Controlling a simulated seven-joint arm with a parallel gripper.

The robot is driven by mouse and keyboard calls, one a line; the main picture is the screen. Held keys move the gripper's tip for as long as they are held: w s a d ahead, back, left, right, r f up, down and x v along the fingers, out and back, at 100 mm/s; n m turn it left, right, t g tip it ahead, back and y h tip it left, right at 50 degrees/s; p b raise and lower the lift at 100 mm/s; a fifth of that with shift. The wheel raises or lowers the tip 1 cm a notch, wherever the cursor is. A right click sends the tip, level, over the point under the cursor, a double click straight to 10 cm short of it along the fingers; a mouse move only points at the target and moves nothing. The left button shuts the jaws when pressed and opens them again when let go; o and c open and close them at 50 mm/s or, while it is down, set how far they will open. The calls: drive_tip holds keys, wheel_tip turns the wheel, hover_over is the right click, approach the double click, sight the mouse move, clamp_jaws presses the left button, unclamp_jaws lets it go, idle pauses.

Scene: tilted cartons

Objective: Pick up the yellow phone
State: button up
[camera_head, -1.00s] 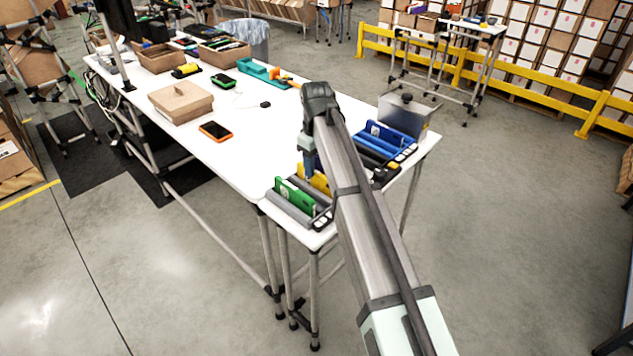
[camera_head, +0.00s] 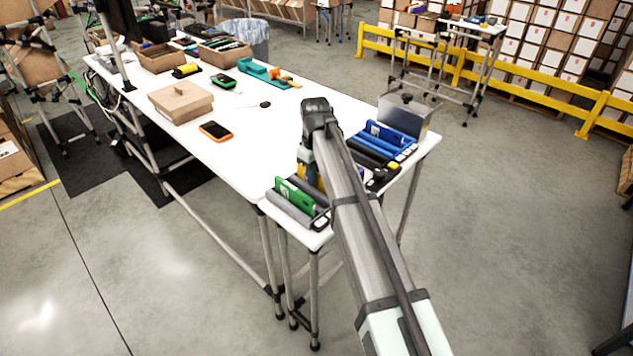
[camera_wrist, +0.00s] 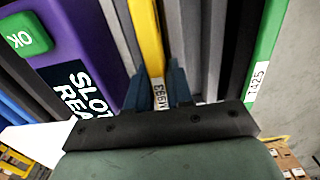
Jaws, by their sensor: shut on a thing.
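The yellow phone (camera_wrist: 148,42) stands on edge between grey dividers in the wrist view, a white printed label at its near end. My gripper (camera_wrist: 157,88) has its two dark blue fingers closed on either side of this near end. In the head view the yellow phone (camera_head: 310,178) shows only as a small patch, mostly hidden behind my arm, among the holders at the table's near end. Whether it is clear of its slot cannot be told.
A green phone (camera_head: 294,195) stands in the holder to the left; it also shows in the wrist view (camera_wrist: 267,45). A purple device (camera_wrist: 82,40) is on the other side. Blue items (camera_head: 384,135) and a metal box (camera_head: 404,116) stand behind. An orange-edged phone (camera_head: 215,131) lies on the white table.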

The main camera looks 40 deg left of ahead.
clamp_jaws()
wheel_tip(320, 180, up, 10)
drive_tip(key=w, duration=1.6)
drive_tip(key=shift+s+f, duration=0.15)
drive_tip(key=shift+f, duration=2.05)
drive_tip(key=shift+s+f, duration=0.1)
drive_tip(key=shift+f, duration=2.1)
drive_tip(key=shift+r, duration=0.15)
drive_tip(key=shift+r, duration=2.9)
